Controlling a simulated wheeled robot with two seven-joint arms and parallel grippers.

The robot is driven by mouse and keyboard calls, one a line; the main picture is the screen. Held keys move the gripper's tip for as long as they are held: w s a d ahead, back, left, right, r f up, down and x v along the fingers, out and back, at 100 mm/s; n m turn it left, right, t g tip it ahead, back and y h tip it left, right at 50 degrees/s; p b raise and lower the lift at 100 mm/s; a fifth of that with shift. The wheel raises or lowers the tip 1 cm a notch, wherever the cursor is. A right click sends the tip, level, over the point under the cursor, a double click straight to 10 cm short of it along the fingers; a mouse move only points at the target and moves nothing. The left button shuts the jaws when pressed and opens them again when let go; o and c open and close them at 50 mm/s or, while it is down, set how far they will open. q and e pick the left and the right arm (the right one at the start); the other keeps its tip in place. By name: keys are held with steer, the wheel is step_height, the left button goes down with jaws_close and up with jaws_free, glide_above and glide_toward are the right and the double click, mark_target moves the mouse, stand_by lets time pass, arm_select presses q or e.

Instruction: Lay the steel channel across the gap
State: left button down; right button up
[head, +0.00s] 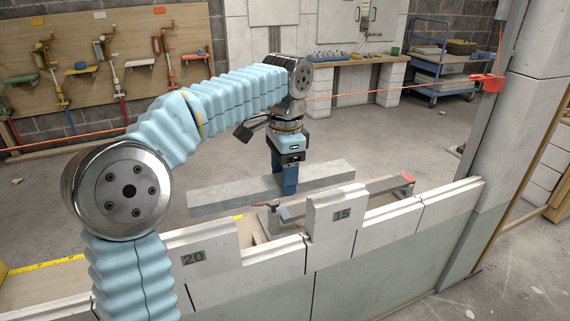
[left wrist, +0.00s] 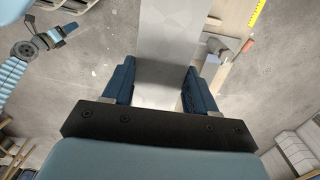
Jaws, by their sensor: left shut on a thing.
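The steel channel (head: 225,195) is a long, pale grey bar. My left gripper (head: 289,188) is shut on it near its middle and points down. The channel is level and appears raised, beyond the wall's top in the head view. In the left wrist view the channel (left wrist: 168,30) runs up between the two dark blue fingers (left wrist: 159,85). My right gripper does not show in the head view.
A darker bar with a red end (head: 375,186) lies along the wall behind the block marked 15. An orange string (head: 395,90) runs across to a post (head: 490,130) at right. A yellow tape (head: 45,265) lies at left. Open concrete floor lies beyond the wall.

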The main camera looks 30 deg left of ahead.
arm_select(q)
step_height(320, 180, down, 5)
steer(key=b, duration=0.3)
steer(key=shift+f, duration=0.15)
steer(key=shift+f, duration=0.3)
stand_by(0.8)
steer(key=shift+c, duration=1.2)
jaws_free()
